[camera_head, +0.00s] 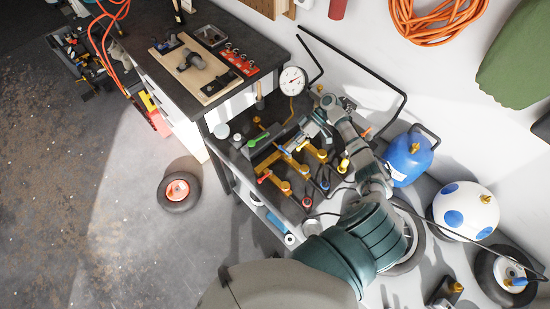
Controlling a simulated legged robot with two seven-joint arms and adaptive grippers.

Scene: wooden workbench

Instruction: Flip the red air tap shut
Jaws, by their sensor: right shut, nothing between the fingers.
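A small red tap handle (265,178) sits at the near left end of a brass manifold (285,170) on the dark cart top. It points out from the brass fitting; I cannot tell its exact angle. A green handle (258,140) lies behind it. My right gripper (298,143) is shut and empty above the far part of the manifold, behind and to the right of the red handle, apart from it. Its fingertips are small and partly blend with the brass fittings. My left gripper is not in view.
A pressure gauge (292,81) stands behind the manifold. A black bar frame (362,80) rises at the cart's back. A blue tank (408,158) and a white ball-like tank (465,209) stand to the right. A workbench (270,58) adjoins behind left. Floor at left is mostly clear.

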